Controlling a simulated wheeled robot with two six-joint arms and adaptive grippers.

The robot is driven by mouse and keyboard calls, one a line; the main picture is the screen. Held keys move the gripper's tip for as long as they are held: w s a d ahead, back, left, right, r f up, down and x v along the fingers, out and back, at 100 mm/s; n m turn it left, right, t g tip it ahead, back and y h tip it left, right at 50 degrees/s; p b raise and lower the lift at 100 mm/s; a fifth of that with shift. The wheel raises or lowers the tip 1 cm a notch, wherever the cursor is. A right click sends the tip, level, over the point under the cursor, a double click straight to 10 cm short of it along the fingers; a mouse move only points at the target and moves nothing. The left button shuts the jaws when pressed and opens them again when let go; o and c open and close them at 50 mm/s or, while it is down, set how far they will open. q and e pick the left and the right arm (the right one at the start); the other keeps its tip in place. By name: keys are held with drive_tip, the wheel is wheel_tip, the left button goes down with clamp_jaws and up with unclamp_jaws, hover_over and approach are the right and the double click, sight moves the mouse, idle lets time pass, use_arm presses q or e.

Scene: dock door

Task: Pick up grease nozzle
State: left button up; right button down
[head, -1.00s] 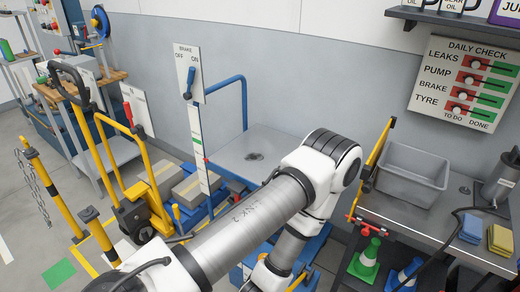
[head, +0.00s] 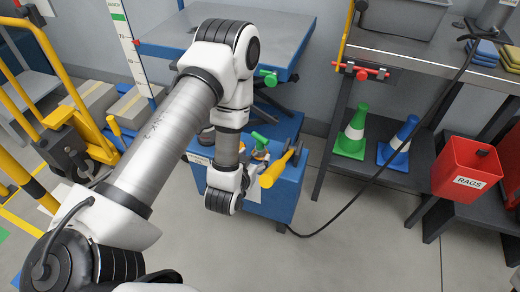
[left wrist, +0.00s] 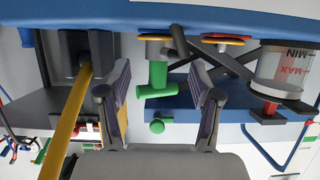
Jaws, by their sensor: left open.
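A green T-shaped fitting (head: 261,140) stands upright on the blue cart (head: 287,196), and it also shows in the left wrist view (left wrist: 157,75). A yellow-handled tool (head: 273,172) leans beside it at the cart's edge; its long yellow handle shows at left in the left wrist view (left wrist: 68,122). No label tells which of these is the grease nozzle. My left gripper (left wrist: 160,95) is open and empty. Its fingers lie either side of the green fitting in the picture, apparently without touching it. In the head view my own wrist hides them. My right gripper is out of view.
A blue lift table (head: 225,42) stands behind the cart. A workbench (head: 430,68) with a grey bin (head: 405,18) is at right. Green (head: 352,135) and blue (head: 398,142) cones sit beneath it, near a red rag bin (head: 463,170). A black hose (head: 370,180) crosses the floor.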

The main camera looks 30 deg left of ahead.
sight(258, 153)
use_arm(q)
drive_tip(key=x, duration=0.2)
drive_tip(key=b+x, duration=0.1)
drive_tip(key=x, duration=0.1)
drive_tip(key=shift+w+f+b, duration=0.1)
drive_tip(key=shift+f+b, duration=0.2)
drive_tip(key=shift+f, duration=0.1)
drive_tip(key=shift+w, duration=0.2)
clamp_jaws()
drive_tip(key=shift+r, duration=0.15)
